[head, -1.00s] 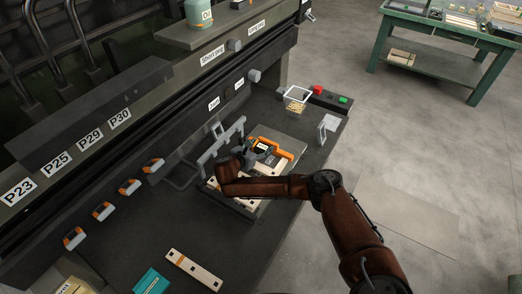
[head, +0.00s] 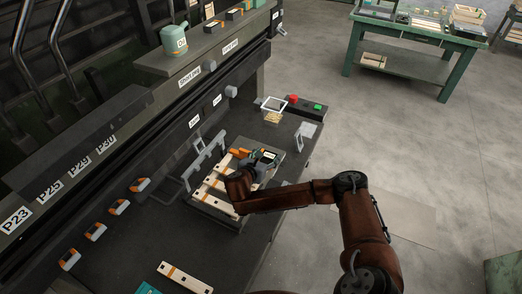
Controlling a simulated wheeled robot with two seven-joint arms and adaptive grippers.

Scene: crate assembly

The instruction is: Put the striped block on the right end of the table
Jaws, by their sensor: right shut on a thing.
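Pale wooden blocks with dark squares and tan stripes lie side by side in a tray (head: 232,222) on the dark table (head: 215,252). A separate pale block with an orange stripe (head: 185,277) lies at the near edge of the view. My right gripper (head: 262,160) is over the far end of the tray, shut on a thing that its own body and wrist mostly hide. I cannot tell which thing it is. Orange parts show beside the gripper. My left gripper is not in view.
The dark table between the tray and the near block is clear.

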